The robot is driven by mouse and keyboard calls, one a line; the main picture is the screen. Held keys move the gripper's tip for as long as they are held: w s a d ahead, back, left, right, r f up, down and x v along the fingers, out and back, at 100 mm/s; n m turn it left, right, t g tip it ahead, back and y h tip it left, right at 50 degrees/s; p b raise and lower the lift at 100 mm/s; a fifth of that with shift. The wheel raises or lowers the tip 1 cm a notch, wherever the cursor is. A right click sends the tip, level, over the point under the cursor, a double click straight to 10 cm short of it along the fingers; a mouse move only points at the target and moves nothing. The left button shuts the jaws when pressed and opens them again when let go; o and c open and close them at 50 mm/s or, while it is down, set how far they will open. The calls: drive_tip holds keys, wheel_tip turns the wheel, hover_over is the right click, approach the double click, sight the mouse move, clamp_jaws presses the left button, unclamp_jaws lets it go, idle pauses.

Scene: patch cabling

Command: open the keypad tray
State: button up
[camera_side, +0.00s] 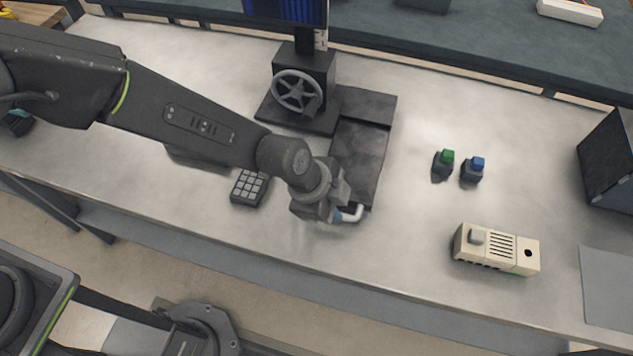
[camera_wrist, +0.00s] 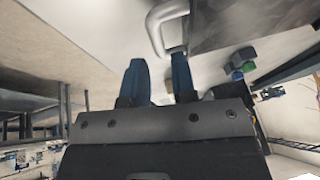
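A dark flat tray (camera_side: 357,160) extends forward from a black stand, with a pale curved handle (camera_side: 352,214) at its front edge. I take this to be the keypad tray. The handle also shows at the top of the wrist view (camera_wrist: 155,28). My gripper (camera_side: 335,213) is at the left side of the handle in the side view. In the wrist view, its two blue fingers (camera_wrist: 157,62) are apart with nothing between them, and the handle lies just beyond their tips. Contact cannot be told. A small keypad (camera_side: 249,187) shows left of my gripper.
A black stand with a handwheel (camera_side: 297,92) rises behind the tray. Green (camera_side: 444,162) and blue (camera_side: 473,169) topped blocks stand to the right. A beige box (camera_side: 497,250) lies at front right. The bench's front edge runs close below my gripper.

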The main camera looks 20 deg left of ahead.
drive_tip(key=v, duration=1)
drive_tip(key=shift+r, duration=0.3)
drive_tip(key=a+r+n+t+y, duration=0.15)
drive_tip(key=a+r+n, duration=0.55)
drive_tip(key=a+r, duration=0.8)
drive_tip(key=s+a+n+t+y, duration=0.1)
drive_tip(key=s+a+n, duration=0.4)
drive_tip(key=a, duration=0.4)
drive_tip(key=s+a+r+n+t+y, duration=0.1)
drive_tip(key=s+a+n+y, duration=0.1)
drive_tip(key=s+a+n, duration=0.4)
drive_tip(key=s+a, duration=0.1)
drive_tip(key=a, duration=0.3)
drive_tip(key=shift+s+a, duration=0.3)
